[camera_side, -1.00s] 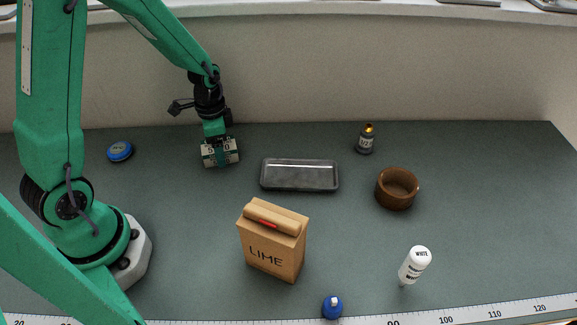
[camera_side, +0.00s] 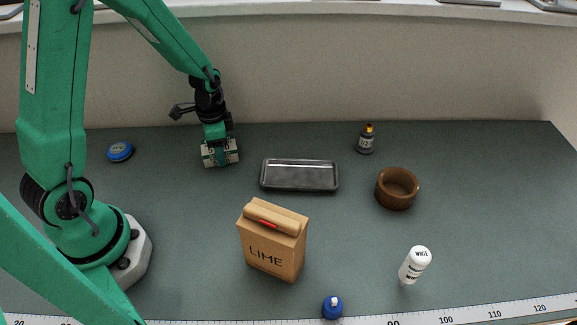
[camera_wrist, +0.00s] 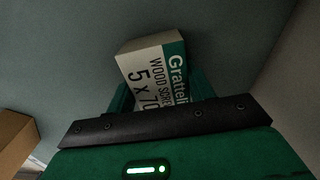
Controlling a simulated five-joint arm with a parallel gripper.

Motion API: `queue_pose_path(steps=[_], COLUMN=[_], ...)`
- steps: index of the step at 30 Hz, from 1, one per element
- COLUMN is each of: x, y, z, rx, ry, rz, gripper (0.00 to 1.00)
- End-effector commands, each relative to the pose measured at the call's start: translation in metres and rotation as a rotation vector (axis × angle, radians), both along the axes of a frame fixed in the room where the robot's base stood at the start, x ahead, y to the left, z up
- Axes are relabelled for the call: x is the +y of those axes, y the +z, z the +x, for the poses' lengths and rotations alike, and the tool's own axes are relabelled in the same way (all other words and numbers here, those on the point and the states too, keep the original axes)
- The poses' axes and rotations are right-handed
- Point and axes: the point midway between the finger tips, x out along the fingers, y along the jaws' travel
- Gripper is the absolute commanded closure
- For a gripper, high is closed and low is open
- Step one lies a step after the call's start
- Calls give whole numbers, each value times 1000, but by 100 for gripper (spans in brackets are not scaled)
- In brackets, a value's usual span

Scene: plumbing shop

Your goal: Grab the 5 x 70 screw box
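The 5 x 70 screw box (camera_wrist: 150,68) is a small white and green carton with "WOOD SCREWS 5 x 70" lettering, seen in the wrist view. Its lower part is hidden by my gripper's dark front bar. The green fingers of my gripper (camera_wrist: 160,95) lie along both sides of the box, with no clear gap, and look shut on it. In the side view the box (camera_side: 208,155) shows at the back left, on either side of a green finger of my gripper (camera_side: 219,152). Whether its bottom touches the bench cannot be told.
A grey metal tray (camera_side: 300,187) lies right of the box. A wooden bowl (camera_side: 398,204) and small dark bottle (camera_side: 366,143) are right. A blue tin (camera_side: 120,151) is left.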

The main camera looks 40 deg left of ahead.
Motion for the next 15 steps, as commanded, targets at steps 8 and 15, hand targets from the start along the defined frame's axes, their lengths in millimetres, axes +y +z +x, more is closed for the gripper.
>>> queue_pose_path(steps=[8, 15], x=[0, 0], y=[1, 7], z=[1, 1], rx=[-1, -3], ry=[0, 0], rz=[0, 1], gripper=[84, 84])
